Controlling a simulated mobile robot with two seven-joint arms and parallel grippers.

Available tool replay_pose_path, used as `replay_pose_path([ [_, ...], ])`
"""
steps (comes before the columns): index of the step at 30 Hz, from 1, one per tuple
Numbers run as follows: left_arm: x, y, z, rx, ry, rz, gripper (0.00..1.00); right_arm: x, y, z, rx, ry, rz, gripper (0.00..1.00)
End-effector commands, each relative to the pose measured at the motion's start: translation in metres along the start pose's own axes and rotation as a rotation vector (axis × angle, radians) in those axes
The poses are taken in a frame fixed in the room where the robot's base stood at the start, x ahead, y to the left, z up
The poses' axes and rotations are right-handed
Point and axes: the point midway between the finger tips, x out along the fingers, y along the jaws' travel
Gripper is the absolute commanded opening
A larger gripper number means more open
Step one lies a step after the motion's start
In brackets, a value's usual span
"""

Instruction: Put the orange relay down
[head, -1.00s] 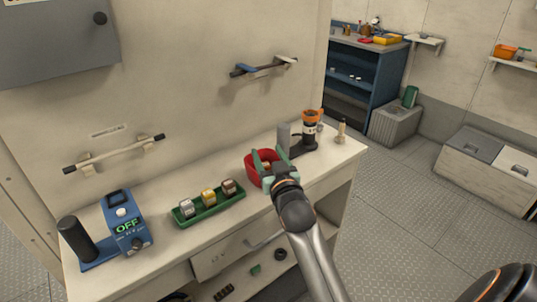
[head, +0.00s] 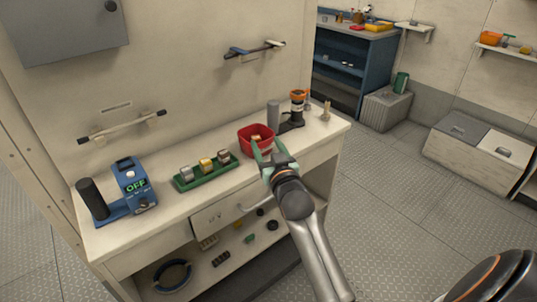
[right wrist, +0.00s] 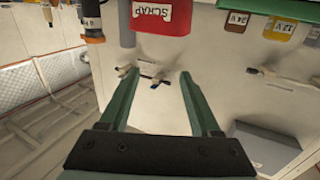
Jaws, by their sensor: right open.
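My right gripper (head: 268,150) is open, just in front of the red bin (head: 256,130) on the bench. In the right wrist view the spread green fingers (right wrist: 158,78) have nothing between them. The red bin, marked SCRAP, shows beyond them (right wrist: 160,17). A small orange-tan item (head: 257,139) shows inside the bin, partly hidden by its wall; it may be the orange relay, but it is too small to tell. The green tray (head: 207,178) holds a grey, a yellow and a brown block. My left gripper is not in view.
A blue device reading OFF (head: 133,185) stands at the bench's left end. A dark device with an orange top (head: 297,104) and a grey cylinder (head: 273,113) stand behind the bin. A drawer handle (head: 255,201) juts from the front.

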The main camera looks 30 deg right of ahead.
Motion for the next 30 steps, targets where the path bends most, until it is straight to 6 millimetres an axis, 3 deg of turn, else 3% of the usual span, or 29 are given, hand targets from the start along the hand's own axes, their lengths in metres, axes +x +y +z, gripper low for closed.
replay_pose_path([
  [4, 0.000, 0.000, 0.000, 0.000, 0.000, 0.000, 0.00, -0.024, -0.015, 0.050, -0.041, -0.091, -0.059, 0.64],
  [7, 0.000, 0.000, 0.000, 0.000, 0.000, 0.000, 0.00, -0.064, -0.033, 0.111, -0.084, -0.211, -0.142, 0.64],
  [12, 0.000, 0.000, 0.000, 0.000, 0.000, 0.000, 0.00, -0.167, -0.063, 0.215, -0.134, -0.447, -0.306, 0.64],
  [15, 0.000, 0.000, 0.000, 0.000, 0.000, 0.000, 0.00, -0.230, -0.075, 0.257, -0.141, -0.569, -0.387, 0.64],
  [18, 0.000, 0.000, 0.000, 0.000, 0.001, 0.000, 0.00, -0.279, -0.082, 0.282, -0.139, -0.659, -0.445, 0.64],
  [21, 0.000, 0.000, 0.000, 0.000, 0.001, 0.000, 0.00, -0.310, -0.086, 0.294, -0.136, -0.712, -0.479, 0.64],
  [24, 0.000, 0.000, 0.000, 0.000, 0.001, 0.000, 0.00, -0.322, -0.087, 0.299, -0.134, -0.733, -0.492, 0.64],
  [30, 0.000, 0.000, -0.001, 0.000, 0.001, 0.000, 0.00, -0.322, -0.087, 0.299, -0.133, -0.734, -0.493, 0.64],
])
